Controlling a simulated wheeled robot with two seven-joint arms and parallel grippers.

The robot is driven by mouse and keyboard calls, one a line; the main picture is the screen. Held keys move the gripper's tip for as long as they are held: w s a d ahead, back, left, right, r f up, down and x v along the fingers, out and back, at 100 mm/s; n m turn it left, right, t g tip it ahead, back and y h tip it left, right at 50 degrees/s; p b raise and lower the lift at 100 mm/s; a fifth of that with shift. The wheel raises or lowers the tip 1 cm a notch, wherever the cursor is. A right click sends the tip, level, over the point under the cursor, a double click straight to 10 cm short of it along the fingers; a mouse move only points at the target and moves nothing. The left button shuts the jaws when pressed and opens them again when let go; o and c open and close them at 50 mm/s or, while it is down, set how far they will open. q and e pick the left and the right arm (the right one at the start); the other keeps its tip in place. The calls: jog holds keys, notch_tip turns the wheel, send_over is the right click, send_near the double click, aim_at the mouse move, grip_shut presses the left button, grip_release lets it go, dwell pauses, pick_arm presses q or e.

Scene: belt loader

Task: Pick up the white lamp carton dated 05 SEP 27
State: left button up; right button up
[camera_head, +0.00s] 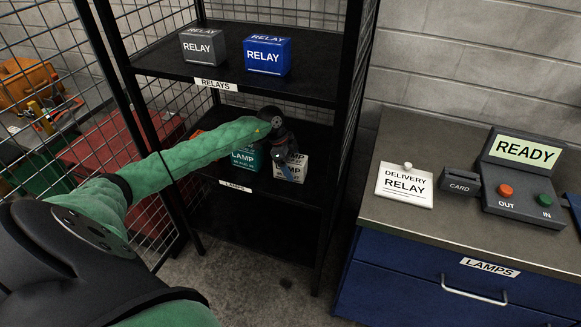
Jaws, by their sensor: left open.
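A white carton marked LAMP (298,163) stands on the middle shelf, at the right of the lamp row; its date is too small to read for certain. My left gripper (285,168) is open at the front of this carton and covers part of its face. I cannot tell whether the fingers touch it. A teal LAMP carton (244,161) stands just left of it, partly hidden by my left arm. An orange carton (196,134) shows only a little behind the arm. My right gripper is out of view.
The upper shelf (222,75) above my left gripper holds a grey RELAY carton (203,47) and a blue RELAY carton (267,55). A black shelf post (344,140) stands to the right. The counter (395,215) carries a DELIVERY RELAY card (405,186) and a button panel (520,190).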

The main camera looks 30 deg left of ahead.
pick_arm(q)
jog(key=shift+f, duration=0.15)
jog(key=c, duration=1.1)
jog(key=shift+c, duration=0.2)
